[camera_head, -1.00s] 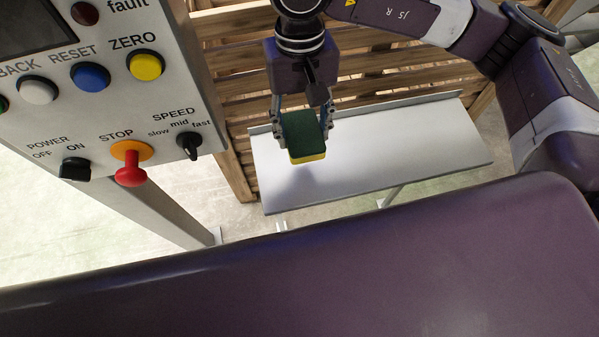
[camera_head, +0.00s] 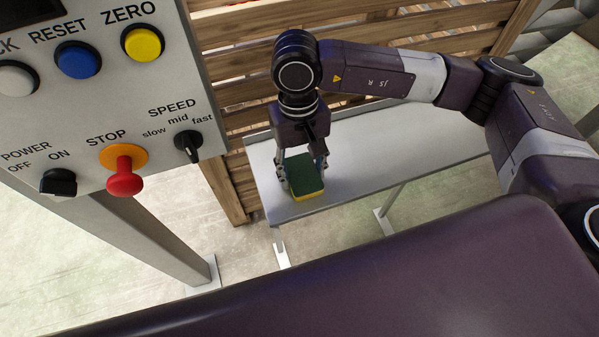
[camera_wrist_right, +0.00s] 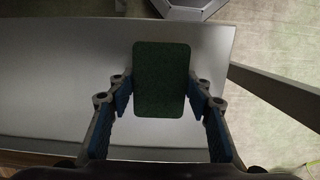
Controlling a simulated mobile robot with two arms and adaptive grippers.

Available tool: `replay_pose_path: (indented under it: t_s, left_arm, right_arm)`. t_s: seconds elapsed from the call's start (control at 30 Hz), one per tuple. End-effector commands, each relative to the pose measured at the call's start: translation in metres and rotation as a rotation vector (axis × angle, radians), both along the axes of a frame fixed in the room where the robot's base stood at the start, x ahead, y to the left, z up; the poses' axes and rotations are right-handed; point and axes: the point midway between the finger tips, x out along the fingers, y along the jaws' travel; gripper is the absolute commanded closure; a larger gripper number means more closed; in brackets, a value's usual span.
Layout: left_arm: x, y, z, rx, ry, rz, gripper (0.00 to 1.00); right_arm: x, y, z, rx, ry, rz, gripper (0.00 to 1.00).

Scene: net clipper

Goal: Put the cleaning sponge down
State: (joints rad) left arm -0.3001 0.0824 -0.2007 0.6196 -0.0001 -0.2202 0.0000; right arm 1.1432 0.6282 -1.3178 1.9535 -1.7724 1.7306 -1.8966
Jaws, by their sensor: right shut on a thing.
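The cleaning sponge (camera_head: 303,176) has a dark green top and a yellow lower layer. My right gripper (camera_head: 302,172) is shut on it, with one finger on each side. The sponge is low over the left end of a white shelf table (camera_head: 365,168); I cannot tell for sure whether it touches the surface. In the right wrist view the green face of the sponge (camera_wrist_right: 162,79) stands between the blue-padded fingers (camera_wrist_right: 163,108), over the grey table top (camera_wrist_right: 60,85). My left gripper is not in view.
A control panel (camera_head: 95,110) with buttons, a red stop knob (camera_head: 124,180) and a speed dial stands at the left on a metal post. A wooden slatted wall (camera_head: 235,55) is behind the table. The table right of the sponge is clear.

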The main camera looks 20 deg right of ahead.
Motion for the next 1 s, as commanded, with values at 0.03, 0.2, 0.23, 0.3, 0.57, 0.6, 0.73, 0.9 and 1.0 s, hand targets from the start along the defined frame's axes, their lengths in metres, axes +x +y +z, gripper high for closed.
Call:
replay_pose_path:
  t_s: [0.03,0.2,0.23,0.3,0.57,0.6,0.73,0.9,1.0]
  left_arm:
    - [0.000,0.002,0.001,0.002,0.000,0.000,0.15]
    - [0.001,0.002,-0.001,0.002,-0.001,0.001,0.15]
    - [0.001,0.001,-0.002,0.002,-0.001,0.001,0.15]
    - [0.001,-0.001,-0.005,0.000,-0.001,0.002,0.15]
    - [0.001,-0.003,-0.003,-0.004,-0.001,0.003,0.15]
    - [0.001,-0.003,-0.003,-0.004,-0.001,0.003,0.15]
    - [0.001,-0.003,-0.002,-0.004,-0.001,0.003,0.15]
    - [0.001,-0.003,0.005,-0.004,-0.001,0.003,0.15]
    - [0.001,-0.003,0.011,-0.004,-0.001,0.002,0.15]
  right_arm:
    - [0.000,0.000,0.001,0.000,-0.001,-0.001,0.64]
    - [0.000,0.000,0.000,0.000,-0.001,-0.001,0.64]
    - [0.000,0.000,-0.001,0.000,-0.001,-0.001,0.64]
    - [0.000,0.000,-0.003,0.000,-0.001,-0.001,0.64]
    - [0.000,0.000,-0.001,0.000,-0.001,-0.001,0.36]
    - [0.000,0.000,-0.001,0.000,-0.001,-0.001,0.36]
    - [0.000,0.000,0.000,0.000,-0.001,-0.001,0.36]
    - [0.002,0.000,0.012,0.000,-0.003,-0.001,0.36]
    - [0.005,0.001,0.032,0.001,-0.005,0.000,0.36]
